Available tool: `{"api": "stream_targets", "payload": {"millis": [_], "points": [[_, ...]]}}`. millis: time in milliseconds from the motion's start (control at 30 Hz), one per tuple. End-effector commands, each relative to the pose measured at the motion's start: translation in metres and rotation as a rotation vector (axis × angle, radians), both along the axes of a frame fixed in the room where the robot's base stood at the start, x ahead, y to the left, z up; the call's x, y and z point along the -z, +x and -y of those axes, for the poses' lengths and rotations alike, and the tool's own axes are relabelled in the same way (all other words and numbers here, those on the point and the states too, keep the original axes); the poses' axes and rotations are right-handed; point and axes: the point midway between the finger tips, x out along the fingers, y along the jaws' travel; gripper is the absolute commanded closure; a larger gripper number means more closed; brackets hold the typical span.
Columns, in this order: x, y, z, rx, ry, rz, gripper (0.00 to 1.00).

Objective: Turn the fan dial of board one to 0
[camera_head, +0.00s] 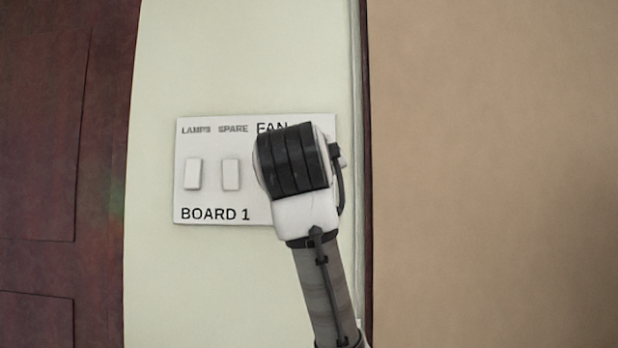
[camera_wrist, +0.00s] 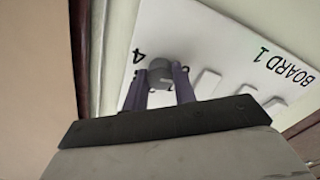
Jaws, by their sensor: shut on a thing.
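Board one (camera_head: 212,196) is a white panel on the pale wall, labelled LAMPS, SPARE, FAN and BOARD 1. In the head view my arm's end covers the fan dial under the FAN label. In the wrist view the fan dial (camera_wrist: 160,68) is a round grey knob on the board (camera_wrist: 225,40), with a 4 printed beside it. My gripper (camera_wrist: 161,78) has its two dark fingers on either side of the dial and is shut on it. The dial's pointer and its other numbers are hidden or too small to read.
Two white rocker switches, the lamps switch (camera_head: 192,174) and the spare switch (camera_head: 231,174), sit left of the dial on the same board. A dark wooden door (camera_head: 50,150) stands at the left and a plain tan surface (camera_head: 490,170) at the right.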

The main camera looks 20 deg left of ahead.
Motion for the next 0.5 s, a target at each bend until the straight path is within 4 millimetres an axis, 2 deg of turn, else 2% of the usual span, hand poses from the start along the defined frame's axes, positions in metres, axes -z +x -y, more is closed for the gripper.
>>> {"api": "stream_targets", "payload": {"millis": [67,100,267,500], "points": [[0.0021,0.0001,-0.0003,0.0,-0.004,-0.005,0.96],[0.0021,0.0001,-0.0003,0.0,-0.004,-0.005,0.72],[0.0014,0.0,-0.0004,0.0,-0.002,-0.003,0.51],[0.0006,-0.0002,-0.0002,0.0,0.0,-0.001,0.51]]}}
